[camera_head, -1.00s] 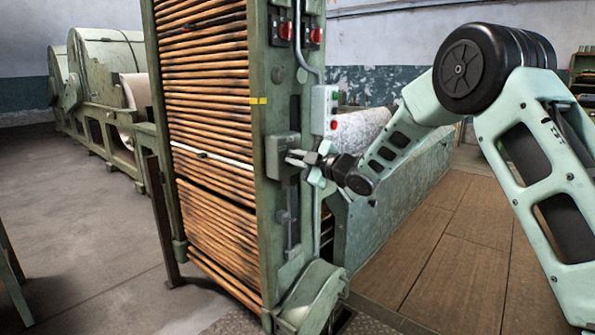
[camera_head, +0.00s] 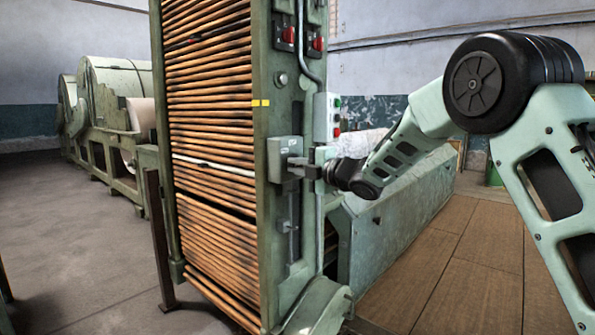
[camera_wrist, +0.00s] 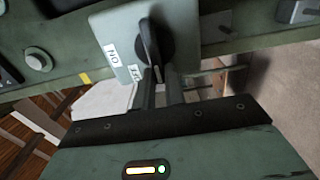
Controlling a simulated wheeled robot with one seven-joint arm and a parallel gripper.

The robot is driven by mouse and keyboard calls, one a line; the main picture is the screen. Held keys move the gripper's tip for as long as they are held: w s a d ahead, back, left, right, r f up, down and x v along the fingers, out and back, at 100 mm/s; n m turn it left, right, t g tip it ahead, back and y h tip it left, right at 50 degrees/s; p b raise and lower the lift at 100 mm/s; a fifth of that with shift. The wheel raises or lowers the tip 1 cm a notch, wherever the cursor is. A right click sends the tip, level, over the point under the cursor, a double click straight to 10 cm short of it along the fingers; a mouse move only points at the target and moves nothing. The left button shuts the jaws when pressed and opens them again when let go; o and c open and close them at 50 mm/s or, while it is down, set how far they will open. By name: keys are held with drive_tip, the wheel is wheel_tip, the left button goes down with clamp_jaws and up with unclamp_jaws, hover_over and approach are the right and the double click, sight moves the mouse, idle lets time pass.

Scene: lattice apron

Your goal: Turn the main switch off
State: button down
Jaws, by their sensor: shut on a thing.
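The main switch is a grey-green box (camera_head: 277,158) on the side of the tall green machine frame. In the wrist view the box (camera_wrist: 112,37) fills the upper middle, with a dark round knob (camera_wrist: 172,48) and a black upright handle. My gripper (camera_head: 299,168) meets the front of the switch from the right. In the wrist view my gripper (camera_wrist: 161,76) has its fingers closed about the handle's lower end.
Red buttons (camera_head: 289,35) sit higher on the frame. A small box with green and red buttons (camera_head: 336,131) stands just right of the switch. A conduit runs down the frame beside my gripper. Stacked wooden rods (camera_head: 212,120) fill the left side. The floor at right is open.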

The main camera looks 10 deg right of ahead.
drive_tip(key=shift+d+r, duration=0.1)
idle(0.3)
drive_tip(key=c, duration=1.5)
unclamp_jaws()
drive_tip(key=shift+o, duration=0.2)
drive_tip(key=shift+w, duration=0.1)
drive_tip(key=p+v, duration=0.2)
drive_tip(key=v, duration=1.5)
drive_tip(key=shift+s, duration=0.2)
